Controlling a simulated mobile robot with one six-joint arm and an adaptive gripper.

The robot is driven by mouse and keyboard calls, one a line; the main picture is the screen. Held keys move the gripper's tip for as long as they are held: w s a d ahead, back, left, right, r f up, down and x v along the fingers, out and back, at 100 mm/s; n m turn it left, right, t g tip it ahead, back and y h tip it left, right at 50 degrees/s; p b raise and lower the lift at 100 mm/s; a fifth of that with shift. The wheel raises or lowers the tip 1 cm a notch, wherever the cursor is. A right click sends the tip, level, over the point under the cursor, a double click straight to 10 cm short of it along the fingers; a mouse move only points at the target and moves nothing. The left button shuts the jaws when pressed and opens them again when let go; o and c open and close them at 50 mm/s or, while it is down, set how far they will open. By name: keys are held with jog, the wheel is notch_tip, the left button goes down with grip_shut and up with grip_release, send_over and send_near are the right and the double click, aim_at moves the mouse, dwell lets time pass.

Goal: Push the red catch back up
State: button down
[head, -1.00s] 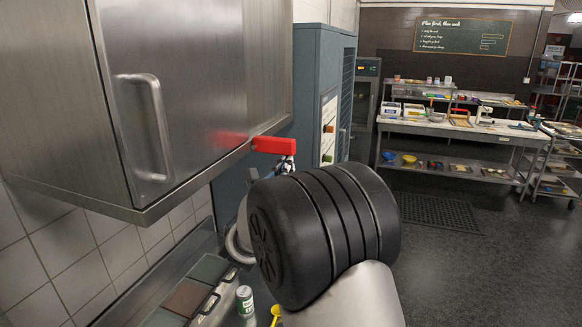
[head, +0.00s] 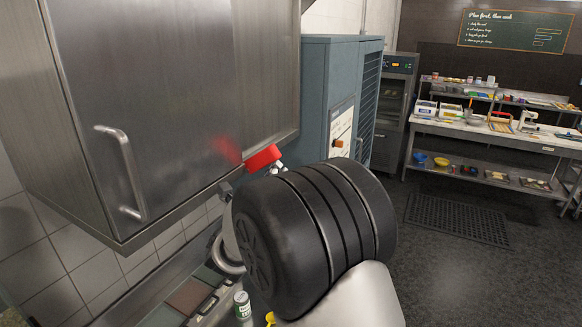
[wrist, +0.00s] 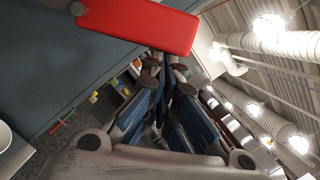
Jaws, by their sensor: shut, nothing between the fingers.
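The red catch (head: 263,158) is at the lower edge of the steel cabinet (head: 150,90), by its right-hand door edge. It tilts, with its right end higher than its left. In the wrist view the catch (wrist: 140,24) crosses the top, just beyond my fingertips. My gripper (head: 277,168) is right under the catch's right part, mostly hidden behind my black wrist joint. In the wrist view my gripper (wrist: 165,66) is shut and empty, its tips by the catch's edge. They look in contact, but I cannot be sure. The cabinet door is shut.
A door handle (head: 125,170) sticks out left of the catch. A tall blue-grey machine (head: 315,90) stands behind it. Below lie a counter with dark-lidded containers (head: 188,295) and a green-white can (head: 242,305). Open floor (head: 440,275) lies to the right.

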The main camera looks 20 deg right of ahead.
aim_at(269, 152)
jog(key=shift+n+y, duration=0.4)
jog(key=shift+n, duration=0.3)
jog(key=shift+w+a+r+p, duration=0.35)
jog(key=shift+r+p, duration=0.15)
jog(key=shift+r, duration=0.35)
jog(key=shift+w+a+r+p, duration=0.25)
jog(key=shift+r+p, duration=0.2)
jog(key=shift+r, duration=0.4)
jog(key=shift+w+a+r+p, duration=0.25)
jog(key=shift+a+r+p, duration=0.2)
jog(key=shift+r, duration=0.4)
jog(key=shift+w+a+r, duration=0.35)
jog(key=shift+w+r, duration=0.05)
jog(key=shift+r, duration=0.1)
jog(key=shift+p, duration=0.3)
